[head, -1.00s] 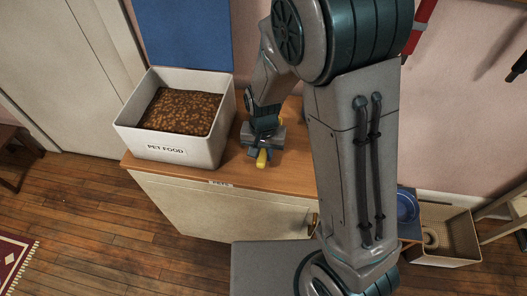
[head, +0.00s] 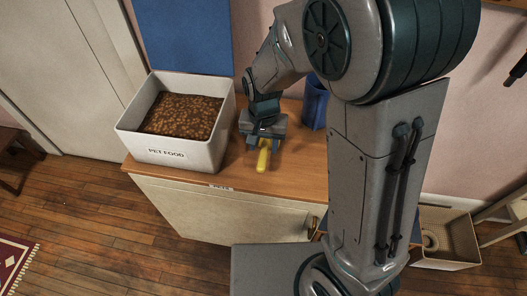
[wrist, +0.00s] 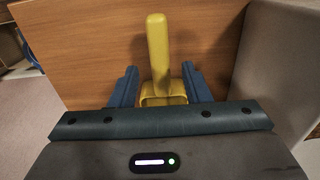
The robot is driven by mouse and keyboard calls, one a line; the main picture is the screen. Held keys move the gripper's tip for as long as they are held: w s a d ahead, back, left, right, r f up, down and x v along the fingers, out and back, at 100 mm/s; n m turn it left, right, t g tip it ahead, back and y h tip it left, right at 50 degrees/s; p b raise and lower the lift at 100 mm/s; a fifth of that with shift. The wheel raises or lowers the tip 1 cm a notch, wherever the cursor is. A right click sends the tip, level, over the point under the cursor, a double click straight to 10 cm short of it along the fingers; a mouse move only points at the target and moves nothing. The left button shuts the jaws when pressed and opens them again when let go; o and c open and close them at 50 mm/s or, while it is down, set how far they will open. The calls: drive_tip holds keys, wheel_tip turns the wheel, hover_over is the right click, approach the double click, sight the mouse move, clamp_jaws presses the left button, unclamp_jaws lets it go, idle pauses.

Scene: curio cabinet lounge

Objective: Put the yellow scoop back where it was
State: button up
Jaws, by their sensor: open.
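The yellow scoop (head: 263,160) lies on the wooden cabinet top (head: 300,178), to the right of the pet food bin. Its handle points toward the front edge. In the wrist view the scoop (wrist: 158,50) shows its handle and part of its bowl, with the bowl between my fingers. My gripper (head: 264,140) is over the scoop's bowl end. In the wrist view my gripper (wrist: 160,88) is open, with a gap visible at the bowl's sides. The far part of the bowl is hidden by the gripper body.
The white bin labelled PET FOOD (head: 170,155), full of brown kibble (head: 185,115), stands close on the left. A blue container (head: 314,103) stands behind and right of my gripper. A box (head: 450,240) sits on the floor at right. The cabinet top's front right is clear.

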wheel_tip(320, 180, up, 6)
drive_tip(key=s+d+r+n+t, duration=0.1)
drive_tip(key=s+d+r, duration=0.3)
drive_tip(key=d, duration=0.3)
drive_tip(key=s+d+r+n+t, duration=0.1)
drive_tip(key=s+d+r, duration=0.2)
drive_tip(key=s+d, duration=0.3)
drive_tip(key=shift+s+d+r+t, duration=0.3)
drive_tip(key=shift+s+d+r, duration=0.1)
drive_tip(key=shift+s, duration=0.2)
idle(0.6)
